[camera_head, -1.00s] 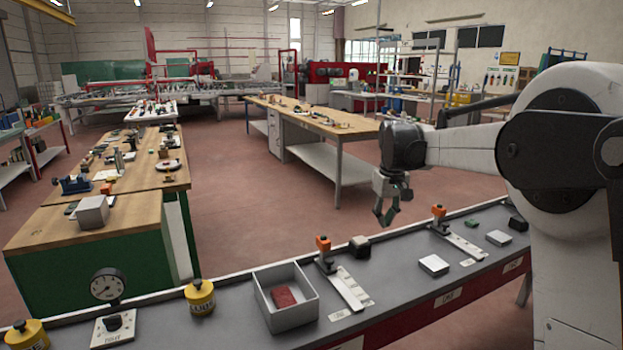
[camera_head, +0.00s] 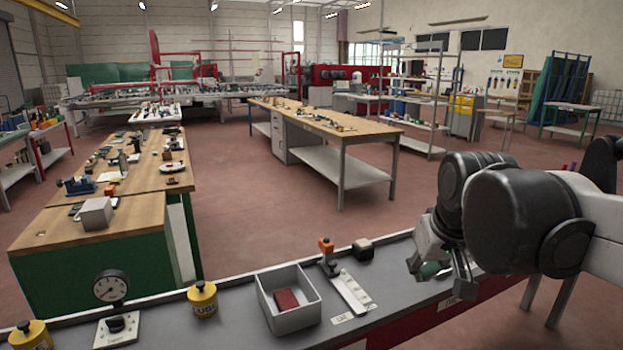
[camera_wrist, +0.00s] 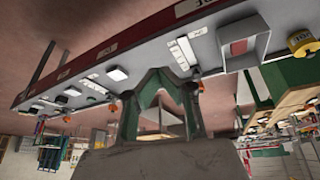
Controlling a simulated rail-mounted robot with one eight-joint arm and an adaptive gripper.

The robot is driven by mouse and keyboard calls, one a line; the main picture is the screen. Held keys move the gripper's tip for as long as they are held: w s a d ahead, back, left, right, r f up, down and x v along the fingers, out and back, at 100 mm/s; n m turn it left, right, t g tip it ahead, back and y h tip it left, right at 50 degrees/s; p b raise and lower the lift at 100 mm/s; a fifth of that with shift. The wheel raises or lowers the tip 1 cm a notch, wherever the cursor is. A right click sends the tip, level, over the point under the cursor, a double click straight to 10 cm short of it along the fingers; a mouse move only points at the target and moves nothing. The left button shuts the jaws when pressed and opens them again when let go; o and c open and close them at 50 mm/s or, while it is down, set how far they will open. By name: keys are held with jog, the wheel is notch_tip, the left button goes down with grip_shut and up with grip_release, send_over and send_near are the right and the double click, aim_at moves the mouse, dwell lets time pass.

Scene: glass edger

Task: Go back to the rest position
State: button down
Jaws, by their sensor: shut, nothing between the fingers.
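My gripper (camera_head: 441,277) is at the right in the head view, just over the right part of the grey bench (camera_head: 235,318). It is shut and empty. In the wrist view the gripper (camera_wrist: 160,75) points up the picture, its green-padded fingers meeting at the tips, with the bench beyond them. My folded arm hides the right end of the bench in the head view.
Wooden worktables (camera_head: 340,128) stand beyond, with open floor (camera_head: 260,215) between.

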jog(key=s+f+t, duration=0.1)
jog(key=s+f, duration=0.2)
jog(key=s, duration=0.3)
jog(key=s+f+m+t, duration=0.1)
jog(key=s+f, duration=0.3)
jog(key=s, duration=0.3)
jog(key=shift+f, duration=0.2)
